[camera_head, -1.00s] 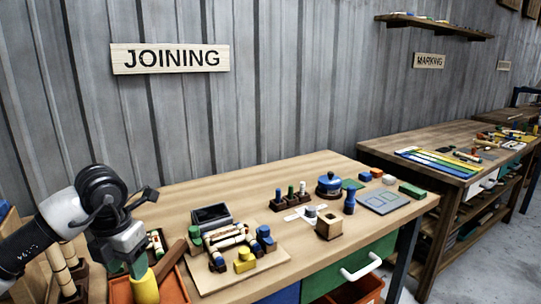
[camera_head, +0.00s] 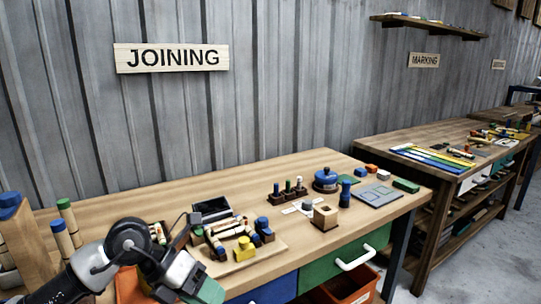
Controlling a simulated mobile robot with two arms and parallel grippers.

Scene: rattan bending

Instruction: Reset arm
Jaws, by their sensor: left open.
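My left arm comes in from the lower left. My left gripper (camera_head: 192,284) is at the bottom edge, in front of the joining bench (camera_head: 320,164). It points down and to the right, and its jaws are open. Its fingertips are partly cut off by the picture edge, and I see nothing held in it. It is near the front of the wooden board (camera_head: 258,262) with its yellow block (camera_head: 244,249) and blue pegs. My right gripper is not in view.
Wooden stands with bamboo pieces (camera_head: 65,225) are at the left. A blue round pot (camera_head: 326,180), a wooden cube (camera_head: 326,217) and a grey-blue plate (camera_head: 377,194) lie on the bench's right half. The back strip of the bench is clear. A green drawer (camera_head: 320,267) is below.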

